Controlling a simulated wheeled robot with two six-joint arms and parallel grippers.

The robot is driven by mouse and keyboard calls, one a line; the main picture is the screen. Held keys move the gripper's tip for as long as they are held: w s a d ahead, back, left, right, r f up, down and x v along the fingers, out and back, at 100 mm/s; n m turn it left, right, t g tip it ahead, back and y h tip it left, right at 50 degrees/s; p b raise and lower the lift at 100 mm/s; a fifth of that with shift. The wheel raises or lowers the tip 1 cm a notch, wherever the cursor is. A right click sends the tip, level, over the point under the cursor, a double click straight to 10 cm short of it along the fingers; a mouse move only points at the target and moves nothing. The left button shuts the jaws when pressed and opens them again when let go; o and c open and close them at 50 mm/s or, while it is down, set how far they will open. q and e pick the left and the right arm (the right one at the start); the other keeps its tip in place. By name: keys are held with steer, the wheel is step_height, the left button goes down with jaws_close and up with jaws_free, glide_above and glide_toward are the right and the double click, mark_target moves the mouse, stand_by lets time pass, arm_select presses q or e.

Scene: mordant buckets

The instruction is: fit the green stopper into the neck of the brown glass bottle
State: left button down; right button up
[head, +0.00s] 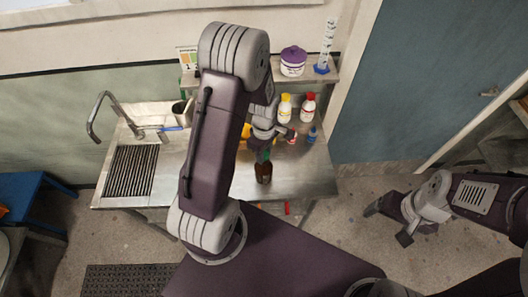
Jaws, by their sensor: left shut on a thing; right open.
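The brown glass bottle (264,174) stands upright near the front edge of the steel counter, to the right of my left forearm. A green piece, which looks like the green stopper (263,156), shows directly above the bottle's neck. My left gripper (264,147) is over the bottle and shut on the green stopper; its fingertips are small and partly hidden by my arm. I cannot tell whether the stopper touches the neck or sits inside it. My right gripper (386,226) is open and empty, out over the floor to the right of the counter.
The counter (306,181) has a sink tap (110,107) and ribbed drainer at left. Yellow-capped (284,108) and red-capped (308,108) white bottles and a small blue bottle (312,134) stand behind the brown one. A purple-lidded jar (293,62) is on the shelf.

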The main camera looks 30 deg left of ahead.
arm_select(q)
steer(key=shift+f, duration=0.2)
steer(key=c, duration=0.9)
jaws_free()
steer(key=shift+r, duration=0.1)
step_height(320, 180, up, 9)
steer(key=shift+b, duration=0.85)
